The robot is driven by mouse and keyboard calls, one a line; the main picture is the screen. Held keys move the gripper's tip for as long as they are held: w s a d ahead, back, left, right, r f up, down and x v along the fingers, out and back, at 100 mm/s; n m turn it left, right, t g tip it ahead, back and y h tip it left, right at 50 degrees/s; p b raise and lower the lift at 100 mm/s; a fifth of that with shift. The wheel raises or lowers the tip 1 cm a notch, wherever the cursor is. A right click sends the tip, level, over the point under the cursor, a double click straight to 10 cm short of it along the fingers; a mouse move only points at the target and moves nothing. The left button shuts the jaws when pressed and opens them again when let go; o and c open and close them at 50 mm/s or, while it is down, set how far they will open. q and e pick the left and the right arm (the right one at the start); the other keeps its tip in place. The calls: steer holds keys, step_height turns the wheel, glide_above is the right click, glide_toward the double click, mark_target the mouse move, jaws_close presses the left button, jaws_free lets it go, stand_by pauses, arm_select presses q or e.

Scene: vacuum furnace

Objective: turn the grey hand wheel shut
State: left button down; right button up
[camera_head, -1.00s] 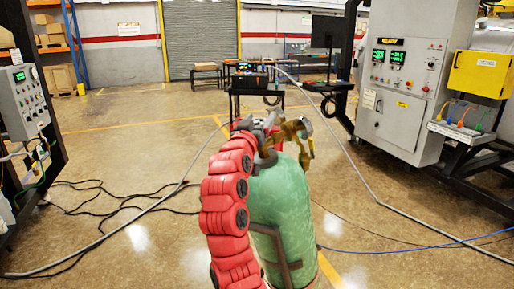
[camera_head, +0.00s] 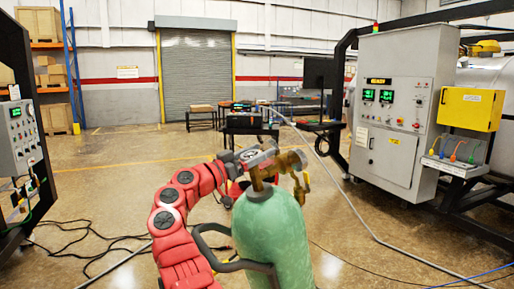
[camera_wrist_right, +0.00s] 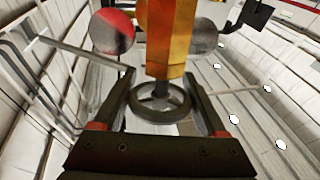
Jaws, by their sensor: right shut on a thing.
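The grey hand wheel (camera_wrist_right: 160,101) shows in the right wrist view as a dark spoked ring on the stem of a brass valve (camera_wrist_right: 168,38). It sits between the two dark fingers of my right gripper (camera_wrist_right: 160,88), which is shut on it. In the head view my right gripper (camera_head: 257,157), at the end of my red arm, is at the left side of the brass valve (camera_head: 291,162). The valve tops an upright green gas cylinder (camera_head: 272,232). The wheel is hard to make out there, hidden by the gripper. My left gripper is not in view.
A dark bracket (camera_head: 215,265) runs around the cylinder. A grey control cabinet (camera_head: 392,110) with a yellow box (camera_head: 470,108) stands at the right. Another control panel (camera_head: 18,138) stands at the left edge. Cables and hoses (camera_head: 85,240) lie on the otherwise open floor.

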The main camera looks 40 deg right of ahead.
steer(key=shift+s+r+m+g+p, duration=0.15)
steer(key=shift+m+g+p, duration=0.45)
steer(key=shift+g, duration=0.3)
steer(key=shift+d, duration=0.1)
steer(key=o, duration=1)
steer(key=shift+c, duration=0.2)
steer(key=o, duration=0.4)
steer(key=shift+c, duration=0.2)
steer(key=shift+f, duration=0.2)
